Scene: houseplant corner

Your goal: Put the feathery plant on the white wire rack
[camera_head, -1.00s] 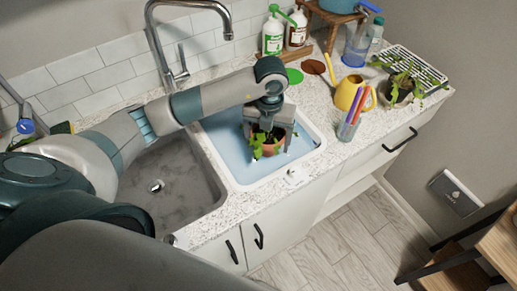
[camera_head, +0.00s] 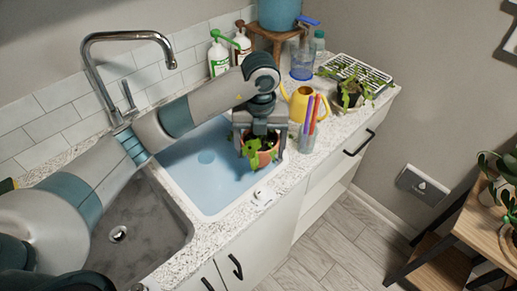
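A small leafy green plant in a terracotta pot (camera_head: 266,158) is between the fingers of my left gripper (camera_head: 262,150). The gripper is shut on the pot, near the right edge of the blue-bottomed white tray (camera_head: 205,200). The plant's leaves partly hide the pot. I cannot tell whether its foliage is the feathery kind. The white wire rack (camera_head: 377,77) lies at the back right of the counter. A trailing plant in a dark pot (camera_head: 349,98) stands at its near left edge, its leaves overlapping the rack. My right gripper is not in view.
A glass of coloured pens (camera_head: 307,138) stands close right of the held pot, with a yellow watering can (camera_head: 300,103) behind. A blue jug (camera_head: 302,65) and spray bottles (camera_head: 218,58) stand farther back. A sink (camera_head: 135,235) is left. More plants (camera_head: 505,175) stand on a wooden shelf.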

